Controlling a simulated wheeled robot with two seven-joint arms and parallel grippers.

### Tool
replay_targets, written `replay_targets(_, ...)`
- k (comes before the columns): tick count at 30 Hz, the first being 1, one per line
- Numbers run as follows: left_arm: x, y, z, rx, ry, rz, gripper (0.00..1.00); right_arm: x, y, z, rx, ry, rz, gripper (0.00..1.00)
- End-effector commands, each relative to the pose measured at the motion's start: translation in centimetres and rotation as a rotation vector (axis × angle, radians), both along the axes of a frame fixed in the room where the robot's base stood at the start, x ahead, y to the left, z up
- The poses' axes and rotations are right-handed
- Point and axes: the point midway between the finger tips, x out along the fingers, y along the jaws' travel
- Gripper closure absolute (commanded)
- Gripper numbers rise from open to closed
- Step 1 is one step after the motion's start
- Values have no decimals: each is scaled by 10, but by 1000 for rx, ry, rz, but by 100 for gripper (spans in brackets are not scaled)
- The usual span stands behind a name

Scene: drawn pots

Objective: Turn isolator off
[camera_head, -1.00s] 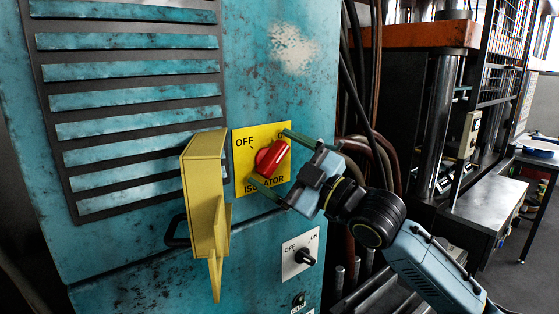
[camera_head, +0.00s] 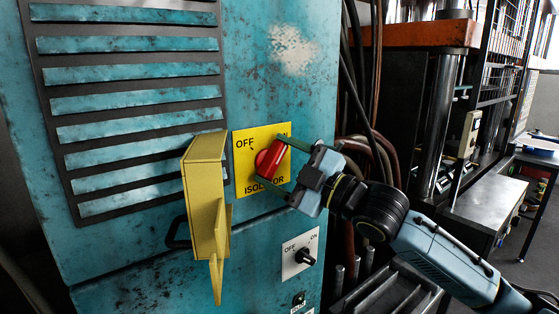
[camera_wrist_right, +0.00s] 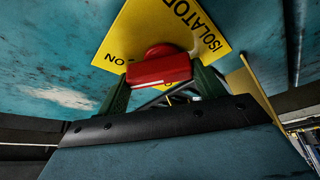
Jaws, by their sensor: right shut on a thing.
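The red isolator knob (camera_head: 269,160) sits on a yellow plate (camera_head: 243,182) marked OFF, ON and ISOLATOR, on a teal cabinet. The knob's bar is tilted, its upper end pointing up and right, toward the ON side. My right gripper (camera_head: 268,159) comes in from the right and its green fingers are shut on the knob. In the right wrist view the red knob (camera_wrist_right: 158,70) lies between the two green fingers (camera_wrist_right: 160,85), and ON and ISOLATOR can be read on the plate. My left gripper is not in view.
An open yellow cover box (camera_head: 203,190) juts out just left of the plate. A smaller black OFF/ON switch (camera_head: 306,257) sits below on a white plate (camera_head: 291,268). Cables (camera_head: 365,90) hang right of the cabinet, with machinery beyond.

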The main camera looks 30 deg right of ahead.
Motion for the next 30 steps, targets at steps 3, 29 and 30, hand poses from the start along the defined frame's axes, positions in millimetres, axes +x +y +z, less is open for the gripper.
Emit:
replay_targets(3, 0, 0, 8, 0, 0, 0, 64, 0, 0, 2, -107, -5, 0, 55)
replay_targets(29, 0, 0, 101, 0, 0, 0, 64, 0, 5, 8, -914, -72, 0, 55)
replay_targets(30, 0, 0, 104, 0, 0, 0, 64, 0, 5, 7, -951, -74, 0, 55)
